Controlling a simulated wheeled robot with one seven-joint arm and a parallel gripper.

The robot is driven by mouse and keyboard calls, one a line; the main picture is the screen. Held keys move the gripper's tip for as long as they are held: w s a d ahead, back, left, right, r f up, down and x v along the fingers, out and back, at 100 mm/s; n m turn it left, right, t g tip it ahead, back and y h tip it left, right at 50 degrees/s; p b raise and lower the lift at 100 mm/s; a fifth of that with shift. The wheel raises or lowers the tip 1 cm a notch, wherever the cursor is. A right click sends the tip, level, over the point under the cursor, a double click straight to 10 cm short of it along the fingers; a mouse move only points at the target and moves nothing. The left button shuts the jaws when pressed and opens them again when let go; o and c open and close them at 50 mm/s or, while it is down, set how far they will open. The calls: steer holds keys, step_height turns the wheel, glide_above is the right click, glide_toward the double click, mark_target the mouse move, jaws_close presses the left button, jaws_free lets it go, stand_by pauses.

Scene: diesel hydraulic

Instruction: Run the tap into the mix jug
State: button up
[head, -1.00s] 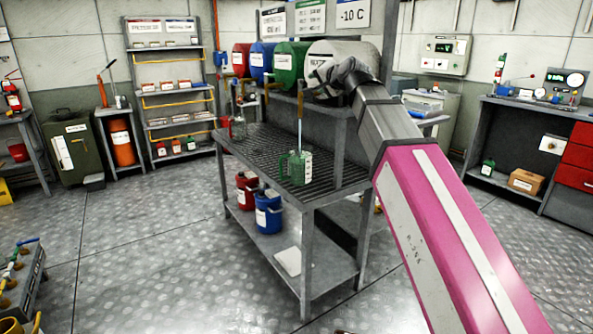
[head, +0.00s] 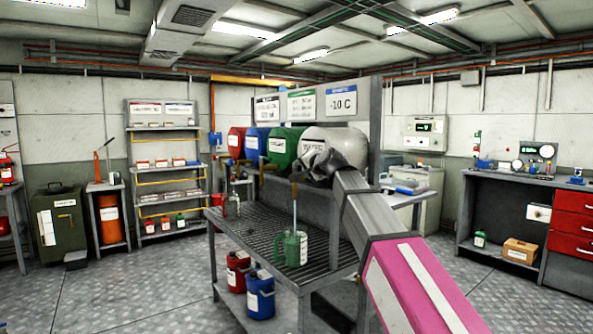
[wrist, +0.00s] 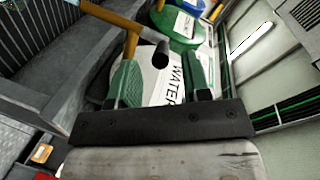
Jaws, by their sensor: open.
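The green mix jug (head: 291,248), with a pale label, stands upright on the grated bench (head: 246,236). Above it, an orange tap (head: 296,175) sits at the front of the pale drum labelled WATER (head: 335,138). A thin pale line runs from the tap down toward the jug; I cannot tell if it is liquid or a tube. My gripper (head: 312,168) is open beside the tap, partly hidden by my arm. In the wrist view, the orange tap (wrist: 131,40) and its dark end are by the left finger of my gripper (wrist: 165,72). The jug's fill is hidden.
Red, blue and green drums (head: 287,143) stand left of the water drum. Red and blue cans (head: 260,295) sit on the bench's lower shelf. A glass vessel (head: 233,203) stands farther left on the grating.

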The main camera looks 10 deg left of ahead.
mark_target(297, 167)
steer(key=x, duration=0.5)
jaws_close()
